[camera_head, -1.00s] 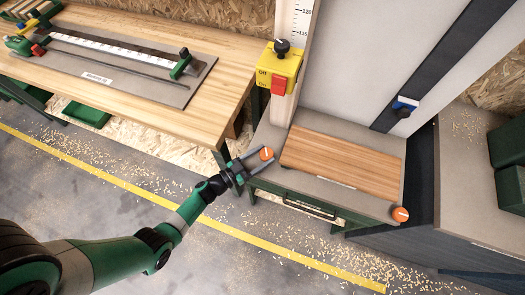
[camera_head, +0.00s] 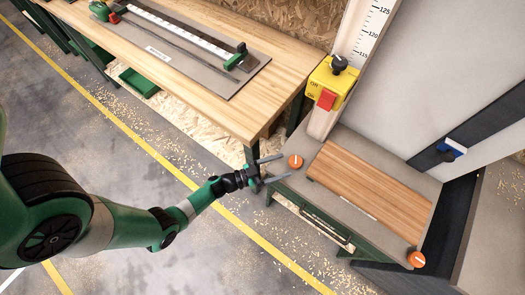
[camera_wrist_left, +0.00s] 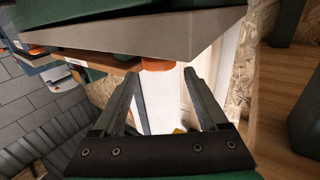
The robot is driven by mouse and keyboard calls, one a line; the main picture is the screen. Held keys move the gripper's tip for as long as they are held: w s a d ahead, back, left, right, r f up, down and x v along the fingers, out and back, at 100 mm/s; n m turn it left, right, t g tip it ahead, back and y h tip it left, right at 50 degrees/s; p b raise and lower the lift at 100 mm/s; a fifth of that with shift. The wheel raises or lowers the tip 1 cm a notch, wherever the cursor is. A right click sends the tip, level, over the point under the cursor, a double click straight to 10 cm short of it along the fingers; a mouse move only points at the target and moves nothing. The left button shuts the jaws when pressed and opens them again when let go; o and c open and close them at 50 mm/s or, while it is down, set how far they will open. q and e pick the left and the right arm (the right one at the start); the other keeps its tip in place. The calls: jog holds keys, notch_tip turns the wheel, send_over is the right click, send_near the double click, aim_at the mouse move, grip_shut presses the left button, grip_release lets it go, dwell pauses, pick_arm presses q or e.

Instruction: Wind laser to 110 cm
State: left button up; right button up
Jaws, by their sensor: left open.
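A tall column carries a printed scale (camera_head: 373,32) with 115, 120 and 125 readable. A yellow box (camera_head: 334,82) with a black knob (camera_head: 339,64) and a red switch (camera_head: 326,101) sits at the column's lower part. No laser line or lit pointer is clear to me. An orange round knob (camera_head: 296,161) with a white mark sits at the bench's near left corner; a second orange knob (camera_head: 417,260) is at the right. My left gripper (camera_head: 288,164) is open and empty, its fingertips close to the left knob. In the left wrist view an orange piece (camera_wrist_left: 157,64) shows just beyond the fingertips (camera_wrist_left: 160,75). Contact cannot be told.
A striped wooden board (camera_head: 372,186) lies on the grey bench top. A black rail with a blue-and-white piece (camera_head: 451,148) leans at the right. A wooden workbench (camera_head: 220,92) with a ruler jig stands at the left. The floor in front is open, with scattered wood chips.

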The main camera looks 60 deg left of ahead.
pick_arm(q)
jog(key=s+p, duration=0.1)
jog(key=s, duration=0.6)
jog(key=shift+s+a, duration=0.15)
jog(key=shift+a, duration=0.2)
